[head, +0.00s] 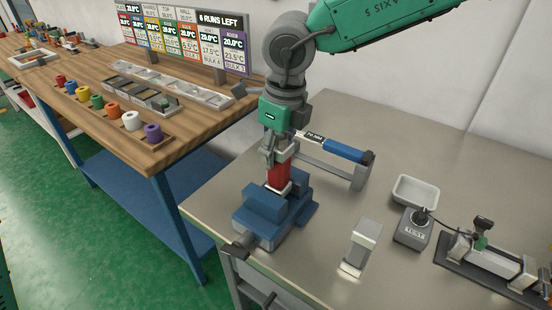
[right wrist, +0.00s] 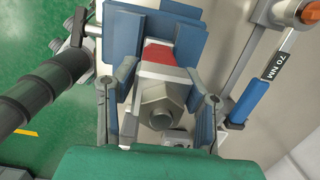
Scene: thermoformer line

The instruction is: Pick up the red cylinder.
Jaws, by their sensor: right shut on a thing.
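The red cylinder (head: 278,176) stands upright in the blue vise (head: 262,216) on the grey bench, with a pale metal hex fitting at its top. My right gripper (head: 278,158) comes down from above and is shut on the cylinder's top end. In the right wrist view my right gripper (right wrist: 163,105) has a finger on each side of the hex fitting, and part of the red cylinder (right wrist: 160,54) shows beyond it between the blue vise jaws (right wrist: 205,40). The cylinder's lower part is hidden in the vise. My left gripper is not in view.
A torque wrench with a blue handle (head: 343,150) lies just right of the gripper. A white tray (head: 416,192), a TEST box (head: 412,232) and a metal block (head: 362,242) stand further right. Coloured spools (head: 105,103) line the wooden bench at left. The bench's right rear is clear.

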